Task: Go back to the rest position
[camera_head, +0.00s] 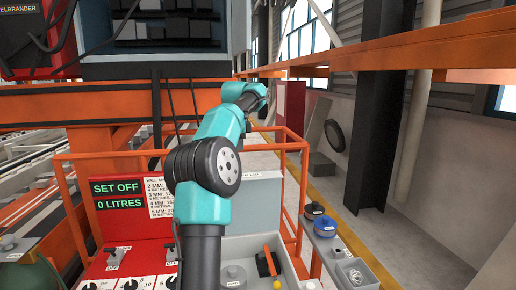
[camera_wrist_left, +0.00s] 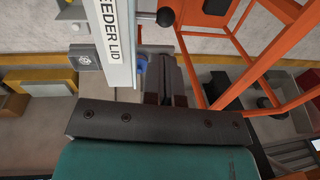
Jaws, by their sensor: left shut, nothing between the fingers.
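My left arm rises from the bottom middle of the head view and reaches forward and up over the panel. Its teal wrist is at the far end, and the fingers cannot be made out there. In the left wrist view my left gripper (camera_wrist_left: 170,72) is shut with nothing between its fingers. In that view it is close beside a pale post marked "EEDER LID" (camera_wrist_left: 118,40), with a black ball knob (camera_wrist_left: 166,17) near its top; I cannot tell whether they touch. My right gripper is in neither view.
A red panel (camera_head: 120,226) with a "SET OFF / 0 LITRES" display (camera_head: 117,194), switches and dials stands below my arm. A grey tray (camera_head: 238,248) holds an orange-handled item (camera_head: 268,262). Orange rails (camera_head: 304,180) surround it. A side shelf at right carries a blue-topped pot (camera_head: 325,226).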

